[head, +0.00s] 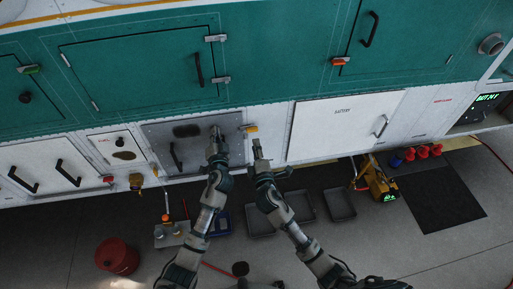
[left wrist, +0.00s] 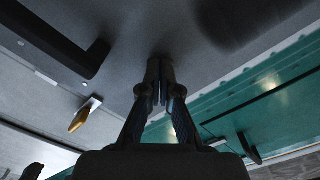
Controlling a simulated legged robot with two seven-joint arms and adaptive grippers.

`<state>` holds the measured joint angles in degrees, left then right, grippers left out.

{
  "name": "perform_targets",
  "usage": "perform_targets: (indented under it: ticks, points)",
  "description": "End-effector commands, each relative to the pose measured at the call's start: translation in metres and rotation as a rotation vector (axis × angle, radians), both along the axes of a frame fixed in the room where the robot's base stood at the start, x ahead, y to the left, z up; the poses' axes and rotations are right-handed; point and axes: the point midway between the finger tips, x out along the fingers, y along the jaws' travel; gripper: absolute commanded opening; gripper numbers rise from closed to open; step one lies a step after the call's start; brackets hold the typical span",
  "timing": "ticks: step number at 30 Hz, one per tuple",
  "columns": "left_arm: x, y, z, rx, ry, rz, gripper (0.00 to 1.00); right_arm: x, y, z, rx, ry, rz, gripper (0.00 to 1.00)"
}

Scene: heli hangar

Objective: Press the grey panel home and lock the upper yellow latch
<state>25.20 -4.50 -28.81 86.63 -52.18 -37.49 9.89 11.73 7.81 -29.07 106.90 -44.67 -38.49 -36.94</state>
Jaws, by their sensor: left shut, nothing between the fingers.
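The grey panel (head: 160,135) is set in the white lower wall, with a dark smudge and a black handle (head: 175,155). In the left wrist view the grey panel (left wrist: 150,25) fills the upper part. A yellow latch (head: 250,128) is at the panel's upper right edge. The left wrist view shows a yellow latch (left wrist: 82,116) too; I cannot tell which one. My left gripper (head: 216,133) is shut and empty, fingertips (left wrist: 160,65) at the panel's right part; contact is unclear. My right gripper (head: 257,146) is just below the latch, its fingers too small to judge.
A white battery door (head: 340,125) lies to the right and teal hatches (head: 140,65) above. On the floor are a red bucket (head: 117,256), grey trays (head: 300,207) and a yellow device (head: 377,180). The wall's lower edge runs above the floor.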

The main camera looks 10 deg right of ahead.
Motion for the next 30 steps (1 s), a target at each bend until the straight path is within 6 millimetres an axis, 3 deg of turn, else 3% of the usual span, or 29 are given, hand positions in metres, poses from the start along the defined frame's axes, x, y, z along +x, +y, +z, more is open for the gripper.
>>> perform_targets:
  ticks: [19, 30]
  points:
    - [-0.058, -0.001, 0.0, 0.0, 0.002, -0.001, 0.0, 0.0, 0.0, 0.017, 0.0, -0.001, 0.0, 0.31]
    - [-0.065, -0.001, 0.0, 0.001, 0.001, 0.001, 0.0, 0.0, 0.0, 0.018, 0.0, -0.001, 0.0, 0.31]
